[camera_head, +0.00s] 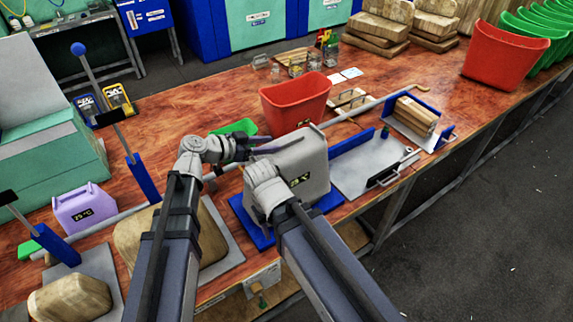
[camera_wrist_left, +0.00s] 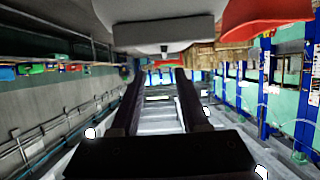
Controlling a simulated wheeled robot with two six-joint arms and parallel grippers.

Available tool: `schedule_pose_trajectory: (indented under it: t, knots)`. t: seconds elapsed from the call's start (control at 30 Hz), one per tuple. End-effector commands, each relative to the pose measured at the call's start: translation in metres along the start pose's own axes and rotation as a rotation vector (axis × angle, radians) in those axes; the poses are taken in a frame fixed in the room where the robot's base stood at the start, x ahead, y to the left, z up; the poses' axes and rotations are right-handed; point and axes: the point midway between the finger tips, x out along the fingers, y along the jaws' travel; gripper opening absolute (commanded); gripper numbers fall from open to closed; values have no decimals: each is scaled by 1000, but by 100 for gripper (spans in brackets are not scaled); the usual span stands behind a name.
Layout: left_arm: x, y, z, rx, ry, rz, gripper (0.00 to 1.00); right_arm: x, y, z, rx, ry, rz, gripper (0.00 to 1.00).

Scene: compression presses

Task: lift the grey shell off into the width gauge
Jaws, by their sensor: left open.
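The grey shell (camera_head: 306,160), a boxy piece with a dark label with yellow letters, sits upright on a blue base (camera_head: 240,215). In the left wrist view a pale grey body, likely the shell (camera_wrist_left: 165,22), fills the top. My left gripper (camera_head: 262,143) is at the shell's upper left side, open and empty; its two fingers also show apart in the wrist view (camera_wrist_left: 160,74). I cannot tell whether it touches the shell. My right arm's wrist covers the shell's lower left; its fingers are hidden. The likely width gauge (camera_head: 362,172), a grey plate with blue walls, is right of the shell.
A red bin (camera_head: 296,103) stands close behind the shell. A wooden block (camera_head: 416,115) lies in a blue-walled fixture beyond the gauge. A pale rod (camera_head: 355,108) runs behind the gauge. A purple canister (camera_head: 84,208) and blue-handled levers stand left.

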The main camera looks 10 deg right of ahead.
Motion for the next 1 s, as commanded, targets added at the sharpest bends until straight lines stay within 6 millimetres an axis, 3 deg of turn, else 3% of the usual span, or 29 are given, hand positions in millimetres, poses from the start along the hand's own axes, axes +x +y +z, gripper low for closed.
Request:
schedule_pose_trajectory:
  t: [0.27, 0.53, 0.83, 1.0]
  knots:
    - [25, -1, 2, 0, 0, 2, 45, 11, -1, -1, 0, 0, 0, 50]
    - [34, -3, 2, 0, 0, 1, 45, 15, -2, -1, 1, 0, 0, 50]
    - [75, -10, 5, 0, -1, 1, 45, 33, -3, -2, 1, 0, 0, 50]
    - [78, -8, 3, 0, -1, 0, 45, 32, -3, -2, 1, 0, 0, 50]
